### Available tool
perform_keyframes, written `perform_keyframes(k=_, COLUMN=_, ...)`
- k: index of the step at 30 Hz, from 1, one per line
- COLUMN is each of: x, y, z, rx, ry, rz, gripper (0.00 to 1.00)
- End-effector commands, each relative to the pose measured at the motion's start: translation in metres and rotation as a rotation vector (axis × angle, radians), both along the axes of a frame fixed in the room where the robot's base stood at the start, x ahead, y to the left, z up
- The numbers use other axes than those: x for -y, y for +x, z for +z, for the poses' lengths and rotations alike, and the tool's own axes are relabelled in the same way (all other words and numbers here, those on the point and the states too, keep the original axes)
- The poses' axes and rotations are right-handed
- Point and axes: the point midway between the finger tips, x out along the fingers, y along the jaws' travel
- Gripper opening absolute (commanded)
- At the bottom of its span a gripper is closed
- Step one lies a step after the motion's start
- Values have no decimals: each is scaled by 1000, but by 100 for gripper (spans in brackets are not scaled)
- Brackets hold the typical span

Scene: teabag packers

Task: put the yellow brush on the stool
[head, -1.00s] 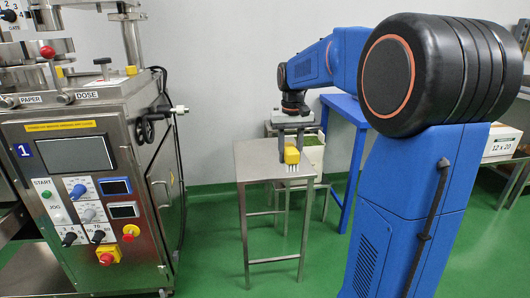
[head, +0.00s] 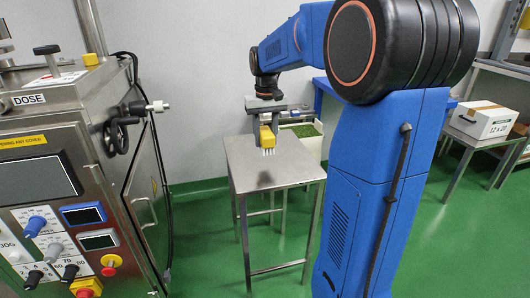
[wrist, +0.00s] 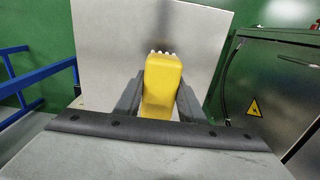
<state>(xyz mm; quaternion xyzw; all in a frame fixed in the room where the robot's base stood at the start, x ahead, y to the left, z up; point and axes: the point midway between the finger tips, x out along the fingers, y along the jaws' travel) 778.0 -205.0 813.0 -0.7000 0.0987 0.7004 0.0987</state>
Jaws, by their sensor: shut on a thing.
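The yellow brush (head: 267,136) is held in my gripper (head: 266,134), with its white bristles pointing down. The metal stool (head: 290,174) stands below it, and its flat top is bare. The brush is over the stool's top in the head view; the gap between bristles and top is hard to judge. In the wrist view, the yellow brush (wrist: 161,88) is between the two dark fingers of my gripper (wrist: 160,100). The stool's grey top (wrist: 120,45) lies beyond it.
A steel machine (head: 75,170) with knobs and a screen stands at the left. A bin with green contents (head: 303,130) is behind the stool. A blue table (head: 330,84) is at the back. A white box (head: 484,119) sits on a table at the right.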

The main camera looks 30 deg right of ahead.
Motion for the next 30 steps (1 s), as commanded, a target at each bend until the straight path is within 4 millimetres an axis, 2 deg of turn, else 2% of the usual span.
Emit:
perform_keyframes(k=3, x=0, y=0, z=-16, rx=-1, ry=0, rz=0, gripper=11)
perform_keyframes(k=10, x=0, y=0, z=-31, rx=0, ry=0, rz=0, gripper=11)
perform_keyframes(k=17, x=0, y=0, z=-59, rx=-2, ry=1, rz=0, gripper=11)
perform_keyframes(k=29, x=0, y=0, z=-64, rx=1, ry=0, rz=0, gripper=11)
perform_keyframes(k=30, x=0, y=0, z=-63, rx=1, ry=0, rz=0, gripper=43)
